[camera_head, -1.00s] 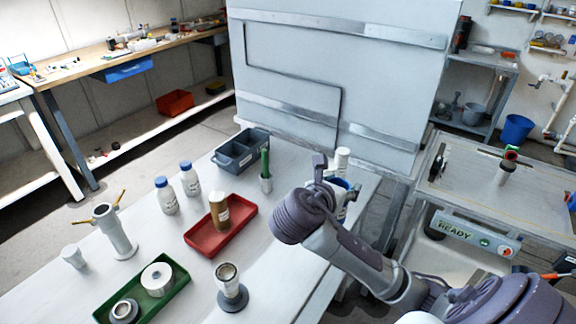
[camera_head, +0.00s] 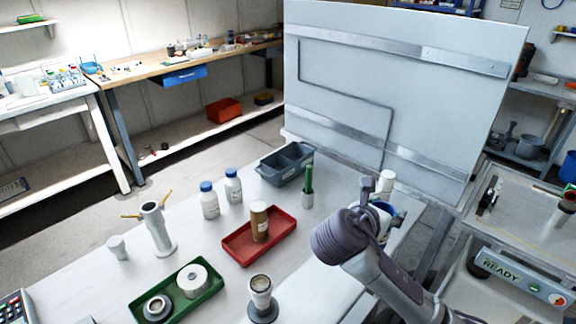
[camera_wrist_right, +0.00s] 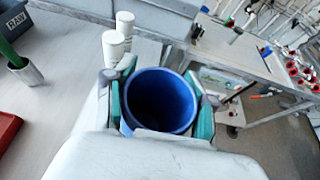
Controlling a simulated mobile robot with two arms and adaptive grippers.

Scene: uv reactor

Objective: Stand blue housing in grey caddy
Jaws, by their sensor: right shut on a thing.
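The blue housing shows in the right wrist view (camera_wrist_right: 160,100) as an open, hollow cylinder, seen from its mouth. My right gripper (camera_wrist_right: 163,97) is shut on it, with a green-padded finger on each side. In the head view the blue housing (camera_head: 384,208) is mostly hidden behind my right gripper and wrist, near the table's right edge. The grey caddy (camera_head: 286,178) stands at the table's far edge, left of the gripper, with open compartments. Part of it also shows at the upper left of the right wrist view (camera_wrist_right: 18,24). My left gripper is out of view.
A metal cup with a green tool (camera_head: 308,186) stands between caddy and gripper. White cylinders (camera_wrist_right: 113,48) stand close beside the housing. A red tray (camera_head: 235,253) with a brown bottle, two blue-capped bottles (camera_head: 209,203) and a green tray (camera_head: 215,283) occupy the table.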

